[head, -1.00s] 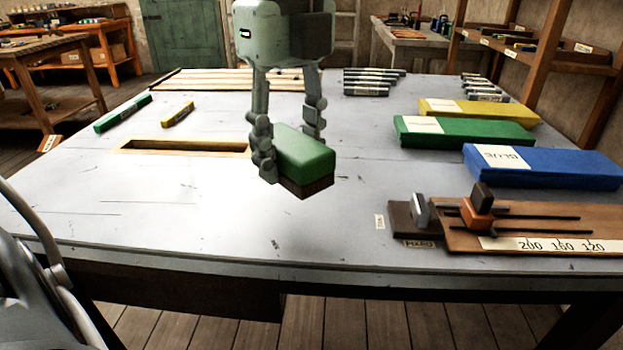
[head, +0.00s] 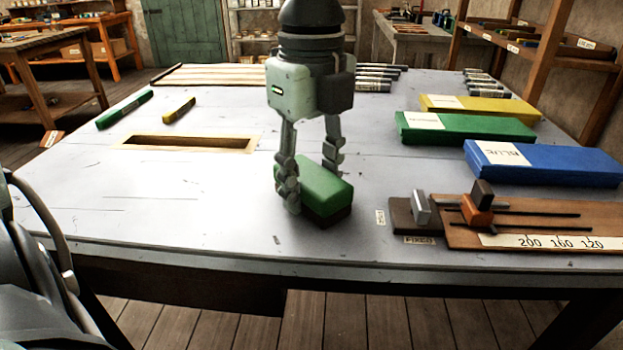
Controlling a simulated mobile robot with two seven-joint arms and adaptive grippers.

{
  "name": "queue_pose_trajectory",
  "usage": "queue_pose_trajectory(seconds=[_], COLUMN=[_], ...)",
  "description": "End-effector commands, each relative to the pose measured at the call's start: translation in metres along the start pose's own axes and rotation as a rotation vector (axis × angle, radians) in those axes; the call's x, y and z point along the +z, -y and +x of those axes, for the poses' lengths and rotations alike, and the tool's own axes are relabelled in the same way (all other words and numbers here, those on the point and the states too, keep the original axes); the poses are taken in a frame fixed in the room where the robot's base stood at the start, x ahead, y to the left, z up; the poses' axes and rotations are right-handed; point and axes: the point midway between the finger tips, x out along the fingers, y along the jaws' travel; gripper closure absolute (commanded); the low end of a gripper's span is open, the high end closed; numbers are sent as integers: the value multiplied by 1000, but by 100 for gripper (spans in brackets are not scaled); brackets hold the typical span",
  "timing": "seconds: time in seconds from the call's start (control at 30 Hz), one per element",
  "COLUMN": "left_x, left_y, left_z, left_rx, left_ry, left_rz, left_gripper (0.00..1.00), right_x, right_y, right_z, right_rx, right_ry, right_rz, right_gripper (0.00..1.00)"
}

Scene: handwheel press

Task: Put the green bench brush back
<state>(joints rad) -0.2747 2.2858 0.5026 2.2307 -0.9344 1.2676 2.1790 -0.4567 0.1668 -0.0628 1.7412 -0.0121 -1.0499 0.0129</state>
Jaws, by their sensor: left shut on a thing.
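The green bench brush (head: 326,184) is a green block with a dark brown underside, near the front middle of the grey table in the head view. My left gripper (head: 312,186) points down from above and is shut on it, one finger on each side. The near finger hides the brush's left end. The brush is level, its underside at or just above the tabletop; I cannot tell whether it touches. My right gripper is not in view.
A wooden-rimmed slot (head: 184,142) lies left of the brush on the grey table (head: 150,225). A fixture with a scale (head: 545,228) stands to the right, with blue (head: 575,165), green (head: 490,128) and yellow (head: 500,108) boxes behind. The front-left tabletop is clear.

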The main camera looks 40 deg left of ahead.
Motion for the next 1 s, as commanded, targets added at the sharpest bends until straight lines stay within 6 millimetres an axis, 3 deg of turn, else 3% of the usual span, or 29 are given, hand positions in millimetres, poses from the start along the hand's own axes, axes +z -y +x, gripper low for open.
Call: queue_pose_trajectory(seconds=[0.23,0.27,0.4,0.77,0.87,1.0], left_x=[0,0,0,0,0,0], left_y=[0,0,0,0,0,1], left_z=[2,2,2,0,-5,-33], left_rx=[0,0,1,0,0,-7], left_ry=[0,0,0,0,-1,3], left_rz=[0,0,0,0,0,-2], left_gripper=[81,55,37,37,37,37], right_x=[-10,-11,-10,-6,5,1], right_y=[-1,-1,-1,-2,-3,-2], right_z=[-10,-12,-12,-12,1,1], right_rx=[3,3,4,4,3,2], right_ry=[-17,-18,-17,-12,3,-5], right_rz=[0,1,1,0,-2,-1], right_gripper=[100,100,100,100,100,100])
